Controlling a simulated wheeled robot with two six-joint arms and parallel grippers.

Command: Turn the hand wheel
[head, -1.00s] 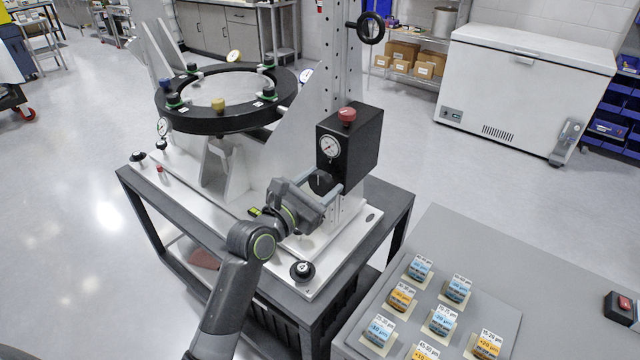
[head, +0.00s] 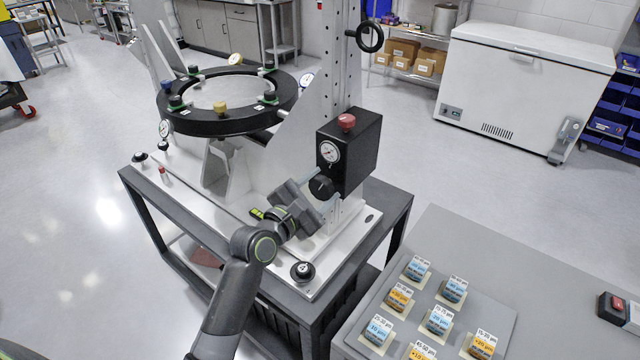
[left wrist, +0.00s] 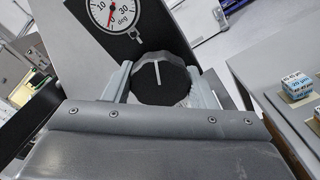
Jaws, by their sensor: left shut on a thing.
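The hand wheel (head: 321,187) is a round black knob on the front of a black box (head: 357,150), below a white dial gauge (head: 330,152). In the left wrist view the knob (left wrist: 160,78) carries a white line pointing nearly straight up. My left gripper (head: 322,190) is shut on the knob, one finger on each side of it. The gauge also shows in the left wrist view (left wrist: 113,12), marked in deg, its red needle pointing down and left. My right gripper is in neither view.
The box stands at a tall perforated post on a grey cart (head: 290,330). A black ring fixture (head: 226,122) sits at the left. A red knob (head: 346,121) tops the box. A grey table (head: 540,270) with several labelled blocks is at right.

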